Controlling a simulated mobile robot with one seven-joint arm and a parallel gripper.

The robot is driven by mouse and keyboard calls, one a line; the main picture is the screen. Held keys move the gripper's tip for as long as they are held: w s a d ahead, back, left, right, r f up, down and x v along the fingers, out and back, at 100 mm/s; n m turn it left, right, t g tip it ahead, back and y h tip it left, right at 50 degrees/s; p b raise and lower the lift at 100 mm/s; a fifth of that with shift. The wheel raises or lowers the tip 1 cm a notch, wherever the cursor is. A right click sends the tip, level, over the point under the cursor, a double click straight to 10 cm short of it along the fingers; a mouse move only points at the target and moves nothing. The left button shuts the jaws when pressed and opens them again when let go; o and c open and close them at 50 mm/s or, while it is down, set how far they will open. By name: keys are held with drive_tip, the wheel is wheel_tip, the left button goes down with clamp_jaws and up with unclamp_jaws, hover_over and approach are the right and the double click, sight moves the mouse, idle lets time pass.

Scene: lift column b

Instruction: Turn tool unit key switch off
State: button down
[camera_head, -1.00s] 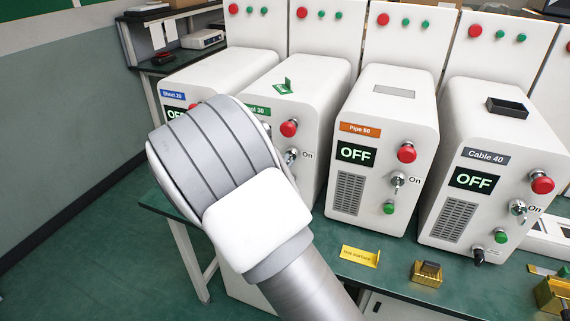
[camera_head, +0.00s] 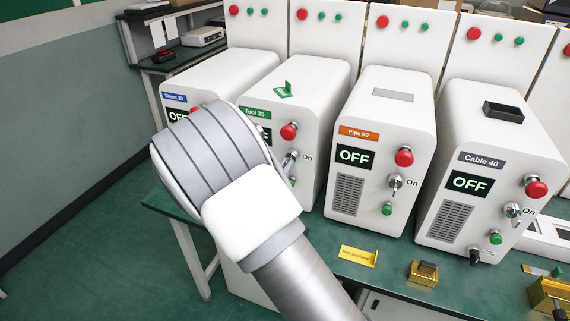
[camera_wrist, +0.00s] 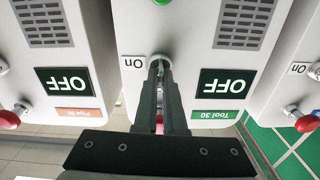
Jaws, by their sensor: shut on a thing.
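In the head view the key switch (camera_head: 289,161) shows just past my arm; my fingers are hidden there.
The Pipe 50 unit (camera_head: 393,88) and Cable 40 unit (camera_head: 500,130) stand to the right, both reading OFF. The Sheet 20 unit (camera_head: 222,72) is at left. The Tool unit's red button (camera_head: 289,131) is close to my arm. A yellow sign (camera_head: 358,256) lies on the green bench.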

drive_tip(key=shift+n, duration=0.5)
drive_tip(key=c, duration=1)
unclamp_jaws()
drive_tip(key=v, duration=1.7)
drive_tip(key=shift+s, duration=0.25)
